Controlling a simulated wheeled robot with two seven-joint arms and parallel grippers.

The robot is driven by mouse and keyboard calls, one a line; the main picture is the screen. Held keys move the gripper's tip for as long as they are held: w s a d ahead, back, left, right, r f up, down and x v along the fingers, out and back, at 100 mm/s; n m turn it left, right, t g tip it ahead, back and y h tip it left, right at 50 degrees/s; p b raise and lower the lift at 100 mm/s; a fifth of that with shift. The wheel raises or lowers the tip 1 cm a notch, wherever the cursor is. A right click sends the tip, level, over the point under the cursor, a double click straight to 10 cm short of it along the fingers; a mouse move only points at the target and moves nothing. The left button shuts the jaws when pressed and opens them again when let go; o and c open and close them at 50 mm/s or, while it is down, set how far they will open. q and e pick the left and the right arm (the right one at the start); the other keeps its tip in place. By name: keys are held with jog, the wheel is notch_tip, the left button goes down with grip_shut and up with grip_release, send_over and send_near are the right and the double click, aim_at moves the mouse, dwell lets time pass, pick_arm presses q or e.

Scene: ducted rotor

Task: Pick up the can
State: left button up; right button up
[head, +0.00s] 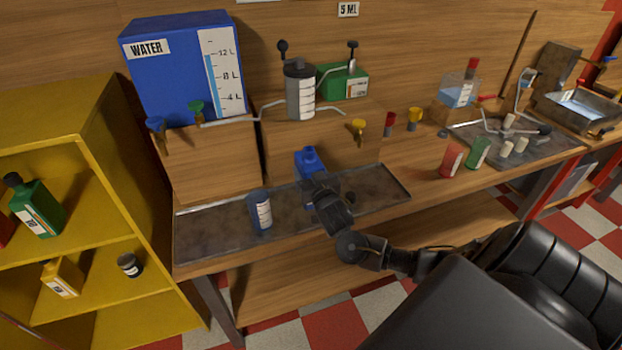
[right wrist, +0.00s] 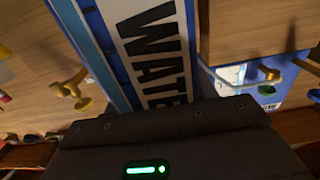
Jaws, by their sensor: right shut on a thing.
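A small blue can (head: 308,162) with a short neck is over the metal tray on the bench in the head view. My right gripper (head: 318,183) reaches it from the front and is shut on it. In the right wrist view the blue can (right wrist: 92,50) is close up, with a white label reading WATER. Its lower part is hidden by my gripper. I cannot tell whether the can touches the tray. My left gripper is not in view.
The metal tray (head: 205,235) also holds a blue cylinder (head: 260,211) with a white label, left of my gripper. A large blue water tank (head: 172,82) stands behind on a wooden box. Red (head: 451,160) and green (head: 477,153) cans stand to the right.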

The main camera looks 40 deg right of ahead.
jog(key=s+a+r, duration=0.6)
jog(key=s+a, duration=0.1)
jog(key=a, duration=0.1)
jog(key=shift+s+b, duration=0.15)
jog(key=shift+b, duration=0.3)
